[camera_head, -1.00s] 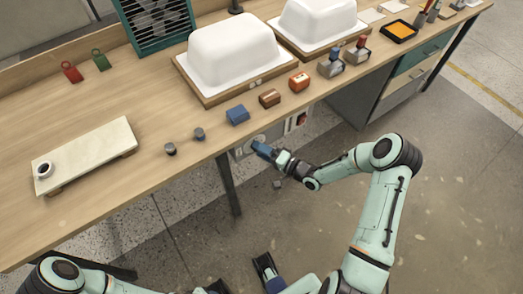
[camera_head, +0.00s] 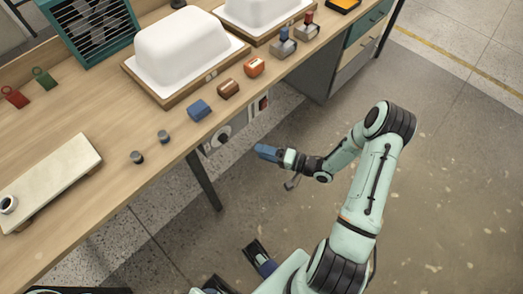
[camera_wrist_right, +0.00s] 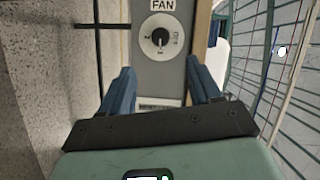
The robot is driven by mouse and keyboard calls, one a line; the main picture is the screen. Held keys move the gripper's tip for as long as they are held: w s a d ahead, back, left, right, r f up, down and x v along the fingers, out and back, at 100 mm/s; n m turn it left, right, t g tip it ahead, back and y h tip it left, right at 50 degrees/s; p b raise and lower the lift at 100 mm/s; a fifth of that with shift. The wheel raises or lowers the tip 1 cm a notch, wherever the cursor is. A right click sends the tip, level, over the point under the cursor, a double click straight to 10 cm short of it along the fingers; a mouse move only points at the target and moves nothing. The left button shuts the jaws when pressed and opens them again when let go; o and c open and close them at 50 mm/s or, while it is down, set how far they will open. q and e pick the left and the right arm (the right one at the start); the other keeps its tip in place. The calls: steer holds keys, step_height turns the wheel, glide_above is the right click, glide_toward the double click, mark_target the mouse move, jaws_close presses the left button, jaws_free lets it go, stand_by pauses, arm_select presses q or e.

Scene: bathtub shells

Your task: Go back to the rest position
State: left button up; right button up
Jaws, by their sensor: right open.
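My right gripper (camera_head: 268,153) is in front of the workbench, clear of its front edge, over the floor. Its two blue fingers stand apart in the right wrist view (camera_wrist_right: 163,92), with nothing between them. Beyond them there is a grey panel (camera_wrist_right: 178,78) with a round dial marked FAN. In the head view my right arm comes up from the bottom and bends left at the elbow.
The wooden workbench (camera_head: 95,128) holds two white tub shells (camera_head: 182,45) on boards, a blue block (camera_head: 199,110), a brown block (camera_head: 228,88), an orange block (camera_head: 254,67), two small grey knobs and a pale board (camera_head: 50,180). The floor (camera_head: 450,190) at right is clear.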

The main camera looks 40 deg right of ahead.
stand_by(0.3)
steer(key=s+a+f+n+g+h+p, duration=0.25)
steer(key=a+f+g+p, duration=0.25)
steer(key=a+f+g, duration=0.6)
steer(key=s+a+n+g+p, duration=0.1)
steer(key=s+a, duration=0.3)
steer(key=s, duration=0.4)
steer(key=s+a+n+g+h+p, duration=0.1)
steer(key=s+a+n+g+p, duration=0.1)
steer(key=s, duration=0.6)
steer(key=a+n+g, duration=0.1)
steer(key=a+g, duration=0.1)
steer(key=shift+a, duration=0.4)
steer(key=shift+s, duration=0.1)
steer(key=c, duration=0.4)
arm_select(q)
step_height(320, 180, up, 8)
steer(key=w, duration=0.2)
steer(key=shift+w+r, duration=0.15)
steer(key=shift+r, duration=0.05)
arm_select(e)
steer(key=shift+d, duration=0.1)
